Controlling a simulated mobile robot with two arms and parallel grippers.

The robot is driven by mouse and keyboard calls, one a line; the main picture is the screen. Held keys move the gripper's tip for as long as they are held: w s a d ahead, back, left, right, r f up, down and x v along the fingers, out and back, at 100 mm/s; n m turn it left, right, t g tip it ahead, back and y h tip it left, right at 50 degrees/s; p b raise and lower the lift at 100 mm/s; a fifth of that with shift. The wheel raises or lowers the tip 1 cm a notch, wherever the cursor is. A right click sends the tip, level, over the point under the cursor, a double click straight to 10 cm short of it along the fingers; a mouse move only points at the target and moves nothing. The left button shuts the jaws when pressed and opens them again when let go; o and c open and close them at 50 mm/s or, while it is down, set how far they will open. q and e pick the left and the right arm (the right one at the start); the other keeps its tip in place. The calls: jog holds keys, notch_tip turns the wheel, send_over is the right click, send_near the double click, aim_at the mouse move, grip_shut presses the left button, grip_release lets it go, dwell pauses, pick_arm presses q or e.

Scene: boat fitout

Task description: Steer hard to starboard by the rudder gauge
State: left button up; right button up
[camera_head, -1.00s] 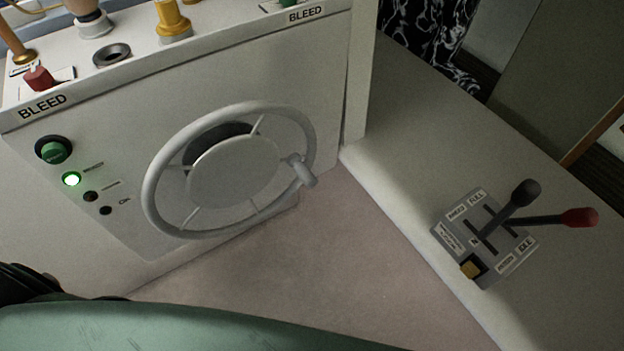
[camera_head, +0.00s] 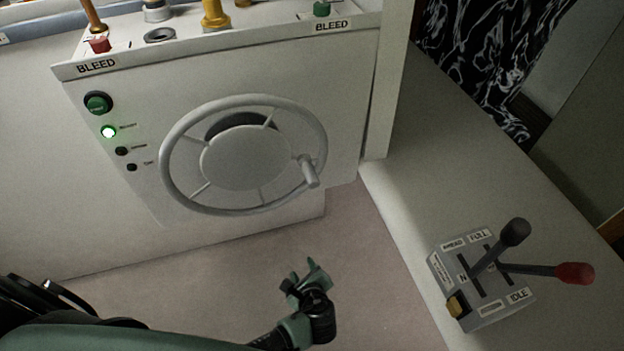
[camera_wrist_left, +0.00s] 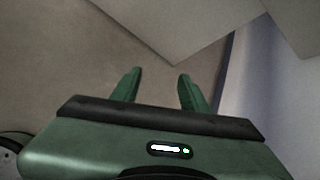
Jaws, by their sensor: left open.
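The steering wheel (camera_head: 243,207) is a grey spoked ring with a knob (camera_head: 309,171) on its right side. It stands on the front of a white console (camera_head: 345,125). A round dark part shows behind the upper part of its hub, mostly hidden; I cannot tell if it is the rudder gauge. My left gripper (camera_head: 312,268) is in front of and below the wheel, over the floor, apart from it. In the left wrist view its two green fingers (camera_wrist_left: 156,75) are spread with nothing between them. My right gripper is not in view.
A throttle box (camera_head: 480,285) with a black lever (camera_head: 513,233) and a red-tipped lever (camera_head: 572,273) sits on the white ledge at right. A lit green lamp (camera_head: 108,132) and a green button (camera_head: 97,104) are on the console's left. Open floor lies below the wheel.

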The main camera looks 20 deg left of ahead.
pick_arm(q)
jog(key=w+d+r+m+t+y, duration=0.1)
jog(key=w+d+r+m+t, duration=0.1)
jog(key=r, duration=0.6)
jog(key=w+d+r+m+t+y, duration=0.1)
jog(key=w+d+r+t, duration=0.1)
jog(key=r, duration=0.6)
jog(key=t+y, duration=0.3)
send_near(314, 186)
jog(key=x, duration=0.4)
jog(key=shift+w+r, duration=0.2)
jog(key=shift+w, duration=0.05)
jog(key=shift+w+a+r, duration=0.1)
jog(key=shift+w+a, duration=0.15)
jog(key=shift+w, duration=0.05)
jog(key=x, duration=0.6)
jog(key=shift+w+a+f, duration=0.2)
jog(key=shift+w+a, duration=0.1)
grip_shut()
